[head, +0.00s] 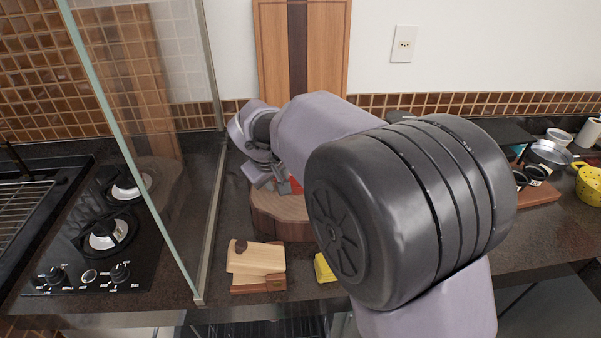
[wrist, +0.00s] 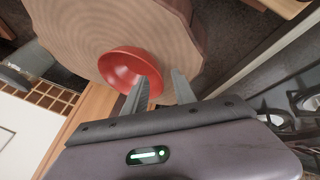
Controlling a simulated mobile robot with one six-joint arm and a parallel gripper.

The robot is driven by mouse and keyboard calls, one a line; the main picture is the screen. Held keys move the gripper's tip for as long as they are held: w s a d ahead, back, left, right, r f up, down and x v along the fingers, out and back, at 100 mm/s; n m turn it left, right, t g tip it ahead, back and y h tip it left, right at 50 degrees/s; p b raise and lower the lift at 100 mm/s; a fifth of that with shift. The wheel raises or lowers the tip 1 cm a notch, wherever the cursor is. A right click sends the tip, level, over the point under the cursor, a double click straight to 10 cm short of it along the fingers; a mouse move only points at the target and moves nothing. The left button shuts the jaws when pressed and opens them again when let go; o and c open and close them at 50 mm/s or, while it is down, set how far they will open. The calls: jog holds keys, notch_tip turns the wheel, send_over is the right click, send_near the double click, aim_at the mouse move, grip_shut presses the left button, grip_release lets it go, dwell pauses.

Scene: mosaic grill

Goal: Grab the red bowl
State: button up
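The red bowl (wrist: 122,66) rests on the round wooden board (wrist: 75,25) in the wrist view. My gripper (wrist: 159,75) is open, with a clear gap between its two fingers. One finger overlaps the bowl in the picture and the other is past its rim, so the near rim appears between them. I cannot tell whether either finger touches it. In the head view my gripper (head: 262,180) is low over the wooden board (head: 272,210). Only a small red patch of the bowl (head: 296,186) shows there; my arm hides the rest.
A glass panel (head: 150,130) stands left of the board, with the gas cooktop (head: 100,235) beyond it. A tall cutting board (head: 270,50) leans on the back wall. A small wooden block (head: 257,262) and a yellow item (head: 324,268) lie in front.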

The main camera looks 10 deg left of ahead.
jog(key=b+x, duration=0.1)
jog(key=x, duration=0.2)
jog(key=w+b+x, duration=0.1)
jog(key=x, duration=0.2)
jog(key=shift+s+r, duration=0.1)
jog(key=shift+r, duration=0.2)
jog(key=shift+s+r, duration=0.1)
grip_shut()
dwell(0.8)
